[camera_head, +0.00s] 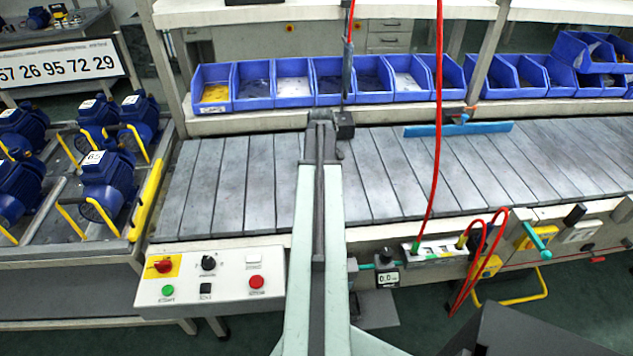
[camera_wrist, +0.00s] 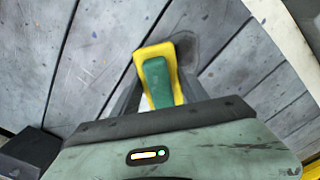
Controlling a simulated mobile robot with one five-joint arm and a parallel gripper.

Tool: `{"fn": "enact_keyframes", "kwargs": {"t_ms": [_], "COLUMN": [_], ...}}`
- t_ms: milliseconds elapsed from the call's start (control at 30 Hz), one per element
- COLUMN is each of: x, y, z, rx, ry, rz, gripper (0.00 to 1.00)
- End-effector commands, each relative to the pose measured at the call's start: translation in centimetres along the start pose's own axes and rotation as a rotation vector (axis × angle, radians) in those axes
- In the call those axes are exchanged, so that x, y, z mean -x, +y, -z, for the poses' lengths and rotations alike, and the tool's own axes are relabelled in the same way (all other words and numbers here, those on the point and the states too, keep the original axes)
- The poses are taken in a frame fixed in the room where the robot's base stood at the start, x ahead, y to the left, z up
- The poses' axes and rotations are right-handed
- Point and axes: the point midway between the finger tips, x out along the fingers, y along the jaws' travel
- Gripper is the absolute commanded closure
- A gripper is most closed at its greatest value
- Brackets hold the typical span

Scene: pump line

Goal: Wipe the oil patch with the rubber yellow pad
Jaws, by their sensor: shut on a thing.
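My gripper (camera_wrist: 152,95) is shut on the green grip of the yellow pad (camera_wrist: 151,50) in the wrist view. The yellow pad shows as a rim around and beyond the green part, over the grey slats. A dark rounded stain, which looks like the oil patch (camera_wrist: 207,45), lies on the slats at the pad's far right end. The pad's end overlaps the stain's edge in the picture; I cannot tell whether it touches the surface. In the head view my arm hides the pad and the patch.
The grey slatted conveyor (camera_head: 215,185) is mostly clear. A blue bar-shaped tool (camera_head: 480,128) lies near its back edge. Blue bins (camera_head: 250,85) line the shelf behind. A red hose (camera_head: 437,130) hangs to the right of my arm. A control box (camera_head: 210,277) is at the front left.

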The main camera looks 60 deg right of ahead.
Motion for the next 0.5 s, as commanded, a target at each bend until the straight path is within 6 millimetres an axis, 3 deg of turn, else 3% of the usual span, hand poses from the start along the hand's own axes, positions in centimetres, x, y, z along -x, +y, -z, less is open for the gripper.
{"fn": "enact_keyframes", "kwargs": {"t_ms": [500], "x": [-0.3], "y": [2.7], "z": [-3.1], "rx": [-0.001], "ry": [-0.001], "rz": [0.0], "gripper": [0.8]}}
